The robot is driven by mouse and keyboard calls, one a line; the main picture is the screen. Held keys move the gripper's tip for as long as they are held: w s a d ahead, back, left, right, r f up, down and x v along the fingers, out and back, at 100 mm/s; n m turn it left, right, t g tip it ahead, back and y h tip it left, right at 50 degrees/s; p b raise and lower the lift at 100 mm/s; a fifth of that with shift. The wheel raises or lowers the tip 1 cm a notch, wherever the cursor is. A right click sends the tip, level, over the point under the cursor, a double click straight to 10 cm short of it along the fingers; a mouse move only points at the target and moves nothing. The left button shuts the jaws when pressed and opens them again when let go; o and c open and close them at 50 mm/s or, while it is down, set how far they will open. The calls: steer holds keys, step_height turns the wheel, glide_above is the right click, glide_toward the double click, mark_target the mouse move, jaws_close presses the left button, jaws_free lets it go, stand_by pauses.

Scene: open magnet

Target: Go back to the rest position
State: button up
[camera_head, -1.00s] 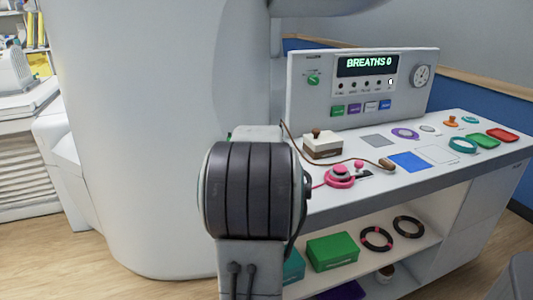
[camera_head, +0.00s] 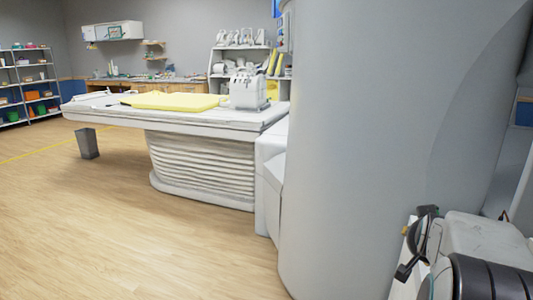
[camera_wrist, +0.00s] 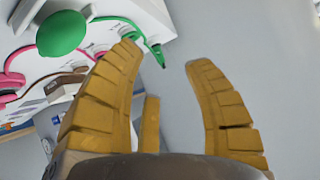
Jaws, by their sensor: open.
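My gripper (camera_wrist: 165,58) shows in the wrist view with its two yellow ribbed fingers spread apart. In the head view part of my arm is at the lower right corner, in front of the big white machine. I cannot make out the fingers there.
A green rounded object (camera_wrist: 62,33), a pink looped thing (camera_wrist: 14,78) and a brown piece on a cord (camera_wrist: 68,82) lie left of my fingers. The white machine body (camera_head: 390,130) stands close on the right. A patient table (camera_head: 200,117) bears a yellow pad (camera_head: 170,101). Wooden floor (camera_head: 130,230) is clear.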

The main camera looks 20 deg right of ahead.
steer(key=s+a+r+n+y+p, duration=0.1)
steer(key=a+r+n+y+p, duration=0.2)
steer(key=a, duration=0.8)
steer(key=s+a+r+n+y+p, duration=0.1)
steer(key=a+n+y+p, duration=0.2)
steer(key=a, duration=0.9)
steer(key=s+a+n+g+y+p, duration=0.2)
steer(key=s+a+n+p, duration=0.3)
steer(key=s+a, duration=0.6)
steer(key=shift+r+n+g+p, duration=0.3)
steer(key=shift+r+g+p, duration=0.2)
steer(key=shift+g, duration=0.4)
steer(key=shift+d, duration=0.1)
